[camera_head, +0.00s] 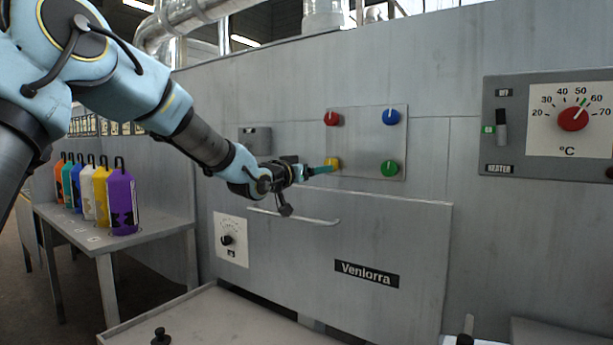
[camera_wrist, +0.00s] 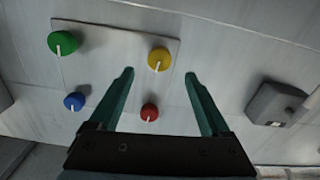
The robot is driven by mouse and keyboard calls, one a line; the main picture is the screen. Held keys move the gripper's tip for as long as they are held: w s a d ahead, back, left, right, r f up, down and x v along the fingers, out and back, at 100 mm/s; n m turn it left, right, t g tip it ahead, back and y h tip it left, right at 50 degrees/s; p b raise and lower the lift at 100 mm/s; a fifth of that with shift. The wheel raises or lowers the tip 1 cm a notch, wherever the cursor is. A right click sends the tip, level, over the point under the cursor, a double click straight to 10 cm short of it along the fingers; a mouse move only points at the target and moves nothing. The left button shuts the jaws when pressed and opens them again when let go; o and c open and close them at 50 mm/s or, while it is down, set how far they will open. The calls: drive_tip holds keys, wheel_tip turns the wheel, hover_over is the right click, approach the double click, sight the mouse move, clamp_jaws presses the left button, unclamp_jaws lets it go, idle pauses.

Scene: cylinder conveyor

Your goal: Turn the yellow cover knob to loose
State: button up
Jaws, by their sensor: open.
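The yellow knob (camera_head: 332,163) sits at the lower left of a square grey panel (camera_head: 362,142) on the machine wall, partly hidden by my gripper (camera_head: 322,170) in the head view. In the wrist view the yellow knob (camera_wrist: 158,60) shows a white pointer and lies ahead of and between the fingertips of my gripper (camera_wrist: 160,73). The teal fingers are open and empty. From these views I cannot tell whether they touch the knob; in the wrist view the fingers stand apart from it.
The panel also carries a red knob (camera_head: 331,118), a blue knob (camera_head: 391,117) and a green knob (camera_head: 389,167). A door handle (camera_head: 293,215) lies below the gripper. A heater dial (camera_head: 572,118) is at right. Several coloured bottles stand on a table (camera_head: 85,237) at left.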

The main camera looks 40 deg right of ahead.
drive_tip(key=v, duration=0.4)
drive_tip(key=shift+d, duration=0.1)
idle(0.4)
drive_tip(key=w+a+f+n+t+y+p, duration=0.15)
drive_tip(key=w+a+f+y, duration=0.25)
drive_tip(key=a, duration=0.6)
drive_tip(key=w+a+f+n+t+y+p, duration=0.1)
drive_tip(key=w+a+f+n+y+p, duration=0.2)
drive_tip(key=a, duration=0.7)
drive_tip(key=w+a+f+n+t+y+p, duration=0.15)
drive_tip(key=w+a+f+y, duration=0.3)
drive_tip(key=a, duration=0.55)
drive_tip(key=s+a+f+n+g+y+p, duration=0.2)
drive_tip(key=s+a, duration=0.6)
drive_tip(key=a, duration=0.5)
drive_tip(key=s+a+f+n+g+y+p, duration=0.2)
drive_tip(key=s+a, duration=0.7)
drive_tip(key=a, duration=0.5)
drive_tip(key=f+n+g+y, duration=0.1)
drive_tip(key=n+g, duration=0.1)
drive_tip(key=g, duration=0.1)
drive_tip(key=shift+a+n+y, duration=0.3)
drive_tip(key=shift+n+y, duration=0.05)
drive_tip(key=shift+n, duration=0.05)
drive_tip(key=shift+s, duration=0.15)
